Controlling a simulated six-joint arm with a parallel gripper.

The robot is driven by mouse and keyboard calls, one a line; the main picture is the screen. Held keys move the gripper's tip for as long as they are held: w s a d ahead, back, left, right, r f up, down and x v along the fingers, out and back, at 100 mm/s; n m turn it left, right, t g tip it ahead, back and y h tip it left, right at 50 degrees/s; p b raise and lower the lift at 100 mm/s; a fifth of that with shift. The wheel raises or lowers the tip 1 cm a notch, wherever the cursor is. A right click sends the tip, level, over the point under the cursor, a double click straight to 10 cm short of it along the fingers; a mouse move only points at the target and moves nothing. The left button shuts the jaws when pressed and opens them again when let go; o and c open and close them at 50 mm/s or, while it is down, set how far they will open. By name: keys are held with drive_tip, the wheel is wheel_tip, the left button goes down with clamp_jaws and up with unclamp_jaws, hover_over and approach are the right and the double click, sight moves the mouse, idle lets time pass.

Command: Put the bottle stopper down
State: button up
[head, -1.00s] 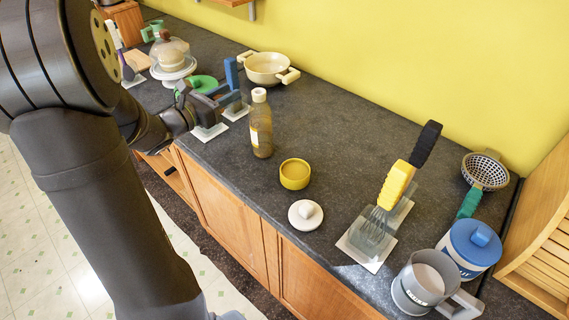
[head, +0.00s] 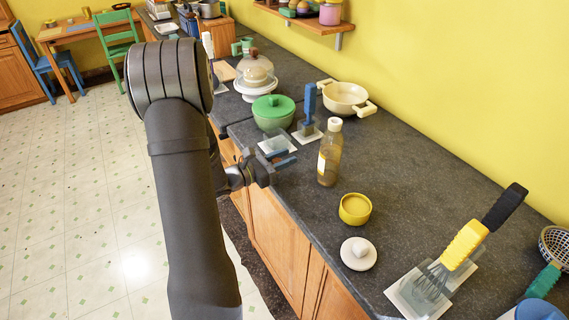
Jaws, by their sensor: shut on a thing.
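My gripper (head: 284,156) is near the front edge of the counter, left of the brown bottle. Its fingers are close together, with blue-grey parts pointing right. The bottle stopper is held between them, but it is too small and covered to make out. The brown bottle (head: 328,158) stands upright, with a white cap on top and a pale label. It is apart from my gripper.
Right of my gripper are an open yellow pot (head: 355,209) and a white knobbed lid (head: 359,254). Bare counter (head: 415,180) lies right of the bottle.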

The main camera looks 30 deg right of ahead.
drive_tip(key=shift+f, duration=0.95)
drive_tip(key=shift+f, duration=0.2)
drive_tip(key=o, duration=1.1)
drive_tip(key=shift+r, duration=0.25)
drive_tip(key=a, duration=1.2)
